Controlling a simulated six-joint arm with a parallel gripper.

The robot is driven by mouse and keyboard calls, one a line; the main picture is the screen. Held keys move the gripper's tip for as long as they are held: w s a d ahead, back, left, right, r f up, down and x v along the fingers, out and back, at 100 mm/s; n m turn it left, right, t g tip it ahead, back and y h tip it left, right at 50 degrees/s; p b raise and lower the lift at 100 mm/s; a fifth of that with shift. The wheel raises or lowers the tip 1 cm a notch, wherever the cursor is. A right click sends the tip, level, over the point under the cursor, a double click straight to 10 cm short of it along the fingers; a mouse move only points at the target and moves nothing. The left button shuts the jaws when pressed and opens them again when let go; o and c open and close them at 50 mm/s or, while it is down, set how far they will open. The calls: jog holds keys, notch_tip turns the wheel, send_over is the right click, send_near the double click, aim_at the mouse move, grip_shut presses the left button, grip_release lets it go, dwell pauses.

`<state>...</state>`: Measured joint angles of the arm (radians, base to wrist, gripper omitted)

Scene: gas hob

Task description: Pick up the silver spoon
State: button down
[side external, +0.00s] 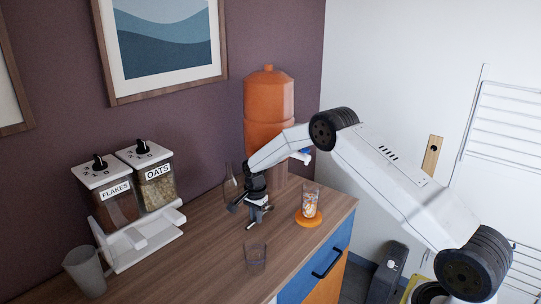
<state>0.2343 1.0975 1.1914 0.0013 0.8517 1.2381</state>
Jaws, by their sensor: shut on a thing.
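My gripper (257,213) points down just above or at the wooden counter (185,262), left of the glass on the orange coaster. Its jaws are shut on a small greyish thing that I take to be the silver spoon. The spoon is mostly hidden by the fingers, and its outline is too small to make out. I cannot tell whether it touches the counter.
A patterned glass (310,204) stands on an orange coaster (309,219). A clear glass (256,255) stands nearer the front. An orange dispenser (269,107) stands behind my gripper. A cereal dispenser (137,190) and a grey mug (85,272) are at left. The counter between is clear.

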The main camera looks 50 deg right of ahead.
notch_tip(320, 180, up, 2)
jog(key=shift+r, duration=0.1)
jog(key=s+a+r, duration=0.2)
jog(key=s+r, duration=0.7)
jog(key=s, duration=0.4)
jog(key=shift+s+a+r, duration=0.35)
jog(key=shift+s, duration=0.05)
jog(key=shift+s+d, duration=0.1)
dwell(0.6)
